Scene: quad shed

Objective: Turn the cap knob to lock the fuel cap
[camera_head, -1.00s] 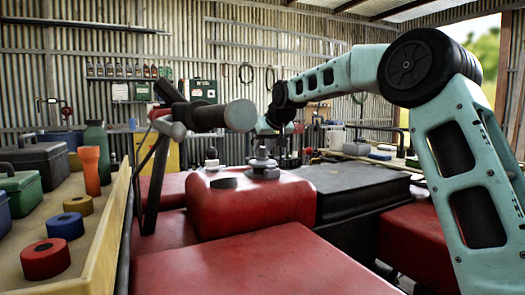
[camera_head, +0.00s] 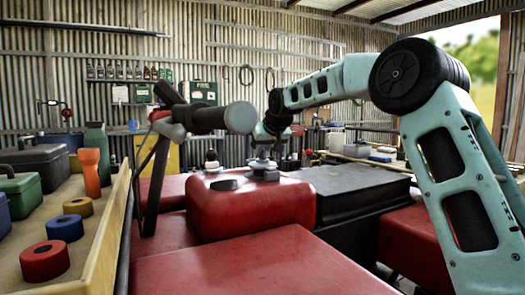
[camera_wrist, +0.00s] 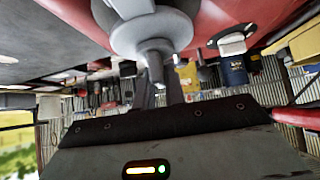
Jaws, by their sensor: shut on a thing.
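The grey fuel cap (camera_head: 263,173) sits on top of the red fuel tank (camera_head: 250,210), in the middle of the head view. In the wrist view, which is inverted, the round grey cap (camera_wrist: 150,38) is at the top centre, against the red tank. My gripper (camera_head: 264,153) comes down over the cap from above and is shut on its knob. The fingers partly hide the knob, so its exact angle cannot be told. In the wrist view my gripper (camera_wrist: 162,85) reaches up to the cap.
A dark flat fitting (camera_head: 226,184) sits left of the cap on the tank. A handlebar grip (camera_head: 212,118) stands close left of my gripper. A black seat (camera_head: 345,185) is to the right. A wooden bench (camera_head: 100,240) with coloured rolls and cases runs along the left.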

